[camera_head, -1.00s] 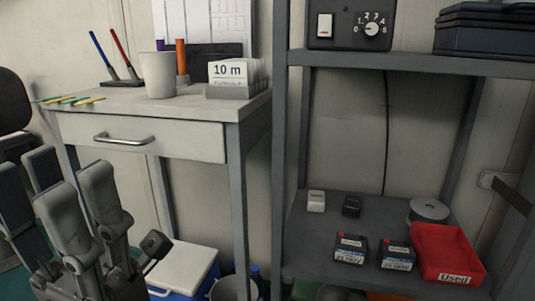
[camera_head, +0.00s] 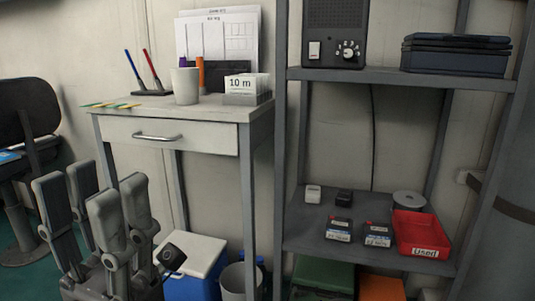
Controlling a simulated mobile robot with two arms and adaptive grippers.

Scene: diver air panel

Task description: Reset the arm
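My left gripper (camera_head: 92,198) shows at the lower left, in front of the small desk. Its grey fingers point up and stand apart, with nothing between them. It is open and touches nothing that I can see. My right gripper is not in view.
The desk (camera_head: 165,137) with a drawer carries a cup (camera_head: 186,86), pens and a 10 m card holder (camera_head: 241,98). A metal shelf (camera_head: 310,245) holds a red Used tray (camera_head: 421,233) and battery packs. A blue-and-white cooler (camera_head: 193,262) and a bin (camera_head: 233,283) stand below. A chair is at left.

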